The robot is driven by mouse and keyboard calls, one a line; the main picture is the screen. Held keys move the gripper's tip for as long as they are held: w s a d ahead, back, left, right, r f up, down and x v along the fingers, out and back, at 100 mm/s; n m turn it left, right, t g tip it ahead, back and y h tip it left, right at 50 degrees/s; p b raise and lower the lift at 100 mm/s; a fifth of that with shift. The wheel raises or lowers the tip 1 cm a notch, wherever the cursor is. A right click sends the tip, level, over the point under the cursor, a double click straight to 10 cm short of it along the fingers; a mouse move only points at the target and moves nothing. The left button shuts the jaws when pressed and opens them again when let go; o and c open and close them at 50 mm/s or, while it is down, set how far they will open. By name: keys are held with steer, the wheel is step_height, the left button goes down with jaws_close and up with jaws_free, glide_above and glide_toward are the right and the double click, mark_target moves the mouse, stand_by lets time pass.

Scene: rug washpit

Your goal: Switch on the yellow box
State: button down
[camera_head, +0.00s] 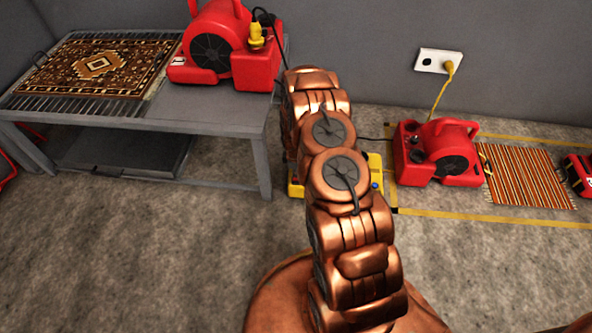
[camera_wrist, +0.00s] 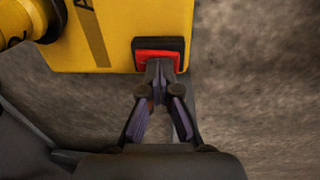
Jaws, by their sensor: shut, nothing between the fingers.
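The yellow box (camera_wrist: 112,52) fills the upper left of the wrist view. It has a dark stripe and a red rocker switch (camera_wrist: 158,56) in a black frame near its right edge. My gripper (camera_wrist: 160,68) is shut and empty, its fingertips at the lower edge of the red switch, overlapping it in the picture; whether they press it I cannot tell. In the head view the yellow box (camera_head: 376,168) sits on the floor, mostly hidden behind my copper arm, with a small blue part at its right side. My gripper is hidden there.
A grey table (camera_head: 215,116) at left carries a patterned rug (camera_head: 97,66) and a red blower (camera_head: 212,48). Another red blower (camera_head: 440,152) stands on the floor at right, near a striped rug (camera_head: 525,176). A wall outlet (camera_head: 430,61) holds a yellow plug. Front floor is clear.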

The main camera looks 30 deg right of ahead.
steer(key=shift+r, duration=0.1)
step_height(320, 180, up, 14)
steer(key=w+d+p, duration=0.1)
steer(key=p, duration=0.2)
steer(key=shift+w+f, duration=0.2)
steer(key=shift+d, duration=0.1)
stand_by(0.4)
steer(key=s+a+r+m+p, duration=0.1)
steer(key=s+a+r+p, duration=0.35)
steer(key=r, duration=0.95)
steer(key=s+a+r+m+g+p, duration=0.1)
steer(key=s+a+r+m+p, duration=0.3)
steer(key=r, duration=1)
steer(key=s+a+r+n+p, duration=0.1)
steer(key=s+a+r+p, duration=0.2)
steer(key=a+r+p, duration=0.75)
steer(key=s+a+r+m+g+p, duration=0.1)
steer(key=s+a+r+m+p, duration=0.2)
steer(key=s+r+p, duration=1)
steer(key=s+r+m, duration=0.3)
steer(key=s+r, duration=1.2)
steer(key=r, duration=0.3)
steer(key=shift+s+g+y, duration=0.15)
steer(key=shift+g+y, duration=0.15)
